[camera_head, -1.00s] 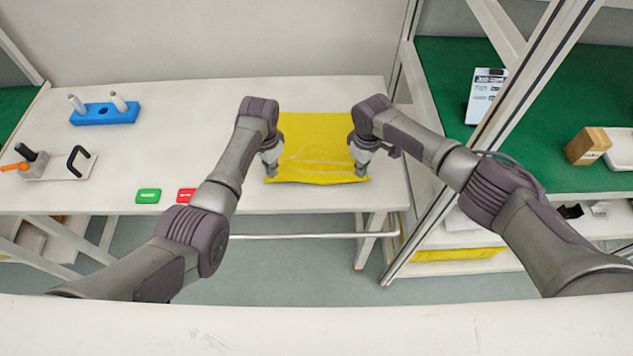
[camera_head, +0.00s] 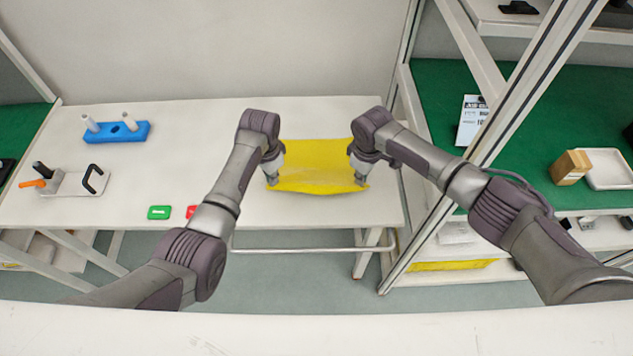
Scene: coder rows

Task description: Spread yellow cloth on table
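The yellow cloth (camera_head: 316,168) lies at the right part of the white table (camera_head: 205,160), between my two grippers. Its near edge is raised or sags slightly between them, and its surface looks a little wrinkled. My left gripper (camera_head: 272,182) is at the cloth's near left corner and appears shut on it. My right gripper (camera_head: 360,180) is at the near right corner and appears shut on it too. The fingertips are small in the view, and the cloth corners are partly hidden by them.
A blue block with white pegs (camera_head: 116,132) and a white plate with a black handle (camera_head: 75,182) stand at the left. A green tag (camera_head: 159,212) and a red tag (camera_head: 191,211) lie near the front edge. A frame post (camera_head: 485,140) and green shelf (camera_head: 540,110) stand right.

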